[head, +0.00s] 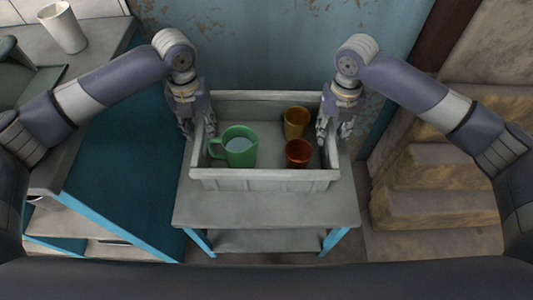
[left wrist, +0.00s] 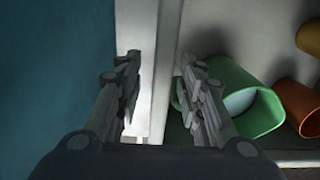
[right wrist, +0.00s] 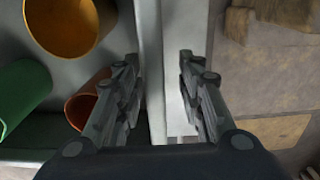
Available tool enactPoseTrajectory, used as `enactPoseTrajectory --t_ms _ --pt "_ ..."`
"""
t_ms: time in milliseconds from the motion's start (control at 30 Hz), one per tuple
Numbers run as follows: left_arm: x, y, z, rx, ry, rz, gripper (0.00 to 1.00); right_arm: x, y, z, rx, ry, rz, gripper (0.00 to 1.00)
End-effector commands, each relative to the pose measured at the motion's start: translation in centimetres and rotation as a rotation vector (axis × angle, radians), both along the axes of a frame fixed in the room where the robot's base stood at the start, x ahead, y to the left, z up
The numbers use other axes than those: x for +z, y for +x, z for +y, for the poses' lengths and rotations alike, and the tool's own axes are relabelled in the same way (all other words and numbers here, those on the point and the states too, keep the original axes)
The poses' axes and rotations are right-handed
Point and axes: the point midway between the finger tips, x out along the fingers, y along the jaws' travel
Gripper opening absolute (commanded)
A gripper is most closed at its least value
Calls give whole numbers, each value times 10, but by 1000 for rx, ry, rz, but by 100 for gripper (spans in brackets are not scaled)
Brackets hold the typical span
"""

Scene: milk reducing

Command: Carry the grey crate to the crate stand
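The grey crate (head: 265,180) stands level on a small grey table. Inside it are a green mug (head: 238,150) with pale liquid, a yellow-orange cup (head: 296,122) and a red-orange cup (head: 299,153). My left gripper (left wrist: 160,75) is open at the crate's left wall, one finger on each side of it, with gaps visible. My right gripper (right wrist: 158,75) is open at the right wall in the same way. Both point down. The head view partly hides the fingertips behind the grippers themselves.
The grey table (head: 265,208) has blue legs, a lower shelf and bare top in front of the crate. A blue wall (head: 260,50) stands behind. A counter with a white cup (head: 63,28) is at left, and stone steps (head: 430,200) are at right.

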Motion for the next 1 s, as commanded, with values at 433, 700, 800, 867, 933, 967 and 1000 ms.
enactPoseTrajectory --t_ms 433,700,800,867,933,967,1000 --pt "7 -8 -7 -14 -4 18 35 -5 1 2 2 5 -3 35" --pt "56 -4 -5 -8 -1 2 35 -3 1 2 2 5 -3 35" --pt "69 -3 -4 -5 2 -1 35 -2 1 2 2 5 -3 35" --pt "75 -3 -4 -4 2 -3 35 -2 1 2 2 5 -3 35" --pt "79 -3 -4 -3 3 -3 35 -1 1 2 2 5 -4 35" --pt "80 -3 -3 -3 3 -3 35 -1 1 2 2 5 -4 35" --pt "81 -3 -3 -3 3 -3 35 2 1 2 2 6 -5 35"
